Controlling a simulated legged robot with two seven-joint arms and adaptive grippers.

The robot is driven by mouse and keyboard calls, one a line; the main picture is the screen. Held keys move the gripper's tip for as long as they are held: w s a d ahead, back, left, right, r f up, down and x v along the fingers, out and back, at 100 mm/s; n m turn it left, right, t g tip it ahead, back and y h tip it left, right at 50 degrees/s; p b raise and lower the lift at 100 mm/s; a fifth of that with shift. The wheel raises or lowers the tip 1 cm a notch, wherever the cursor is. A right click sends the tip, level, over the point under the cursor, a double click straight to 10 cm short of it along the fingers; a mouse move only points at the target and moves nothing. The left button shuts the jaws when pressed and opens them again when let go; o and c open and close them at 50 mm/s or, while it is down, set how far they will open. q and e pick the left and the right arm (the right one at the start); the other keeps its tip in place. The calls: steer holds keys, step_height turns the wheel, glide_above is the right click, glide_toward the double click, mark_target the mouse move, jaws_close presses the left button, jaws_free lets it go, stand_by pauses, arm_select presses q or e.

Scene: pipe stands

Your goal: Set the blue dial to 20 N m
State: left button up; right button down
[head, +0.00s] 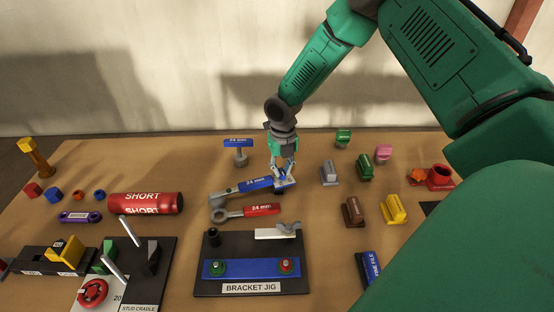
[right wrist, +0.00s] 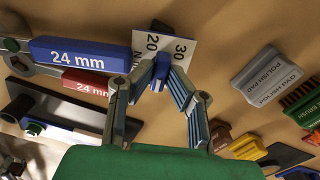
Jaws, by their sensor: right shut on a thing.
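The blue dial (right wrist: 158,54) sits on a white scale plate (right wrist: 180,45) whose figures 20 and 30 show in the right wrist view. Part of the unit lettering is behind a finger. My right gripper (right wrist: 154,74) is shut on the dial's knob, with its fingertips at the plate. In the head view my right gripper (head: 284,178) is at the white plate (head: 290,185), right of the blue 24 mm wrench. The dial's pointer is hidden, so its setting cannot be read. My left gripper is not in view.
The blue 24 mm wrench (head: 256,185) and a red one (head: 262,210) lie close by. The bracket jig (head: 205,285) is in front. Polish pads and brushes (head: 365,167) stand to the right. A red dial (head: 93,292) is at lower left.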

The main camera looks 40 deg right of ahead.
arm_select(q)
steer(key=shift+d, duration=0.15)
arm_select(e)
steer(key=shift+d, duration=0.1)
steer(key=c, duration=1.8)
jaws_free()
steer(key=shift+d+f, duration=0.1)
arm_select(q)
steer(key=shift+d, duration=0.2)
arm_select(e)
steer(key=shift+a+r, duration=0.2)
steer(key=shift+r, duration=0.2)
steer(key=shift+r+p, duration=0.55)
steer(key=shift+d+r+p, duration=0.1)
steer(key=shift+r+p, duration=0.3)
steer(key=shift+r, duration=0.2)
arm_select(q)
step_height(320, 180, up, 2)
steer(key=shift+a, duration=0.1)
arm_select(e)
steer(key=shift+d, duration=0.1)
